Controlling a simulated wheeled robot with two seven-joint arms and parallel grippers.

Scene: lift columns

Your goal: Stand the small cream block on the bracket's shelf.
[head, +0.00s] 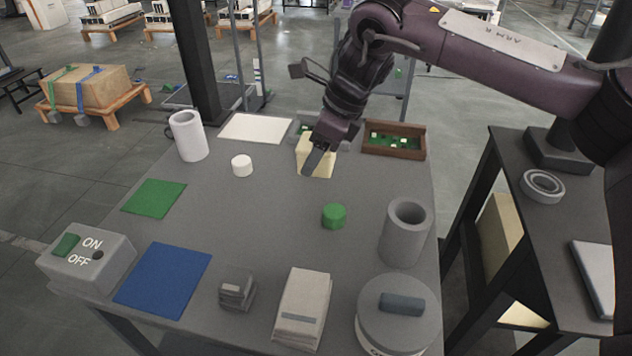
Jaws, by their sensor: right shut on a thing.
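A cream block (303,147) is at the back middle of the grey table in the head view. My right gripper (319,160) comes down from above, its dark finger in front of the block, and is shut on it. The finger hides part of the block, and I cannot tell whether the block touches the table. I cannot make out a bracket with a shelf for certain; the area behind the block is partly hidden by the gripper. My left gripper is not in view.
The table (265,215) also holds a brown tray (423,155) right of the gripper, a white cylinder (242,165), a green piece (334,216), a grey tube (402,240) and a lidded pot (397,335). The table's middle is mostly clear.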

